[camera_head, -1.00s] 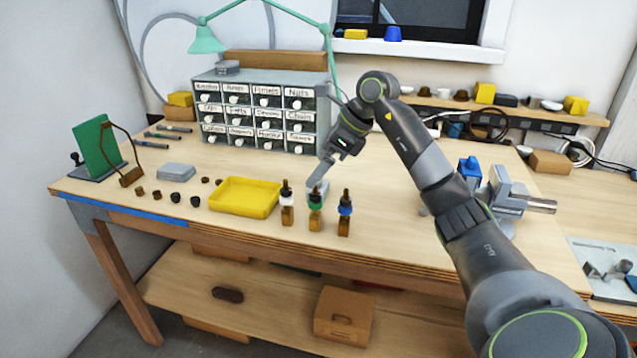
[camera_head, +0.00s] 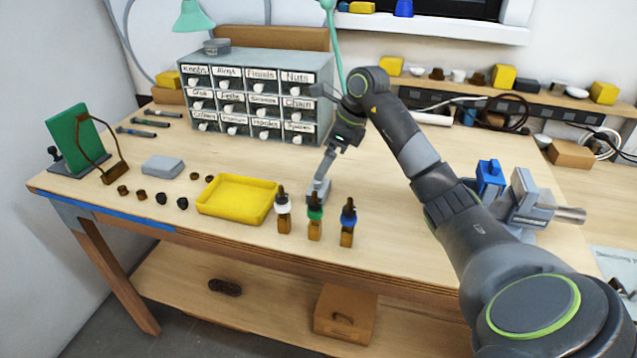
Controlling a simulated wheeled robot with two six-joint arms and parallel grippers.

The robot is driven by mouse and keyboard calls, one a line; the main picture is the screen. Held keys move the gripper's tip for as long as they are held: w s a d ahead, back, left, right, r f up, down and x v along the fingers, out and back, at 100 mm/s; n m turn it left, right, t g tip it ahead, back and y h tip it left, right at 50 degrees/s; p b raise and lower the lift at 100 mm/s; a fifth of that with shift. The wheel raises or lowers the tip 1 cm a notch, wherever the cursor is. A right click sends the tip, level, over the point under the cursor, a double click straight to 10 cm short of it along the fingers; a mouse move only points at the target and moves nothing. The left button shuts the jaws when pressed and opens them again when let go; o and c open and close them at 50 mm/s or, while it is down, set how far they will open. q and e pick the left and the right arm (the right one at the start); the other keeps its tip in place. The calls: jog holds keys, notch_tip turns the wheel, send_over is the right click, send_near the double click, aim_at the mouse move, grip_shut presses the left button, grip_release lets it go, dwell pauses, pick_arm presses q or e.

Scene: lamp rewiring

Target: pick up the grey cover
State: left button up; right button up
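My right gripper (camera_head: 327,165) comes in from the right and points down at this piece. Its fingertips are at or just above it; I cannot tell whether they are closed on it. A flat grey block (camera_head: 162,166) lies apart on the left of the bench. My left gripper is not in view.
A yellow tray (camera_head: 237,198) is left of the dropper bottles (camera_head: 315,222). Labelled drawers (camera_head: 262,98) stand behind. A vise (camera_head: 528,200) and a blue object (camera_head: 489,178) are at the right. Small knobs (camera_head: 161,198) lie left of the tray.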

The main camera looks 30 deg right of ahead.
aim_at(316, 184)
jog(key=x, duration=0.3)
jog(key=shift+w+f+p, duration=0.1)
jog(key=shift+w+p, duration=0.05)
jog(key=shift+p, duration=0.15)
jog(key=shift+w+a+f, duration=0.1)
jog(key=shift+f, duration=0.35)
jog(key=shift+a+f+p, duration=0.15)
jog(key=shift+f+p, duration=0.1)
jog(key=shift+p, duration=0.1)
jog(key=x, duration=0.1)
jog(key=p+x, duration=0.1)
jog(key=x, duration=0.1)
jog(key=shift+a+f+p, duration=0.1)
jog(key=shift+f+p, duration=0.2)
jog(key=shift+f, duration=0.05)
jog(key=shift+a+f, duration=0.1)
jog(key=shift+f, duration=0.4)
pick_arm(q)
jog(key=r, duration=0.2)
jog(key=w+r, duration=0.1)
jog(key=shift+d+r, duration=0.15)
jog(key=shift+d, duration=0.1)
pick_arm(e)
jog(key=c, duration=1.1)
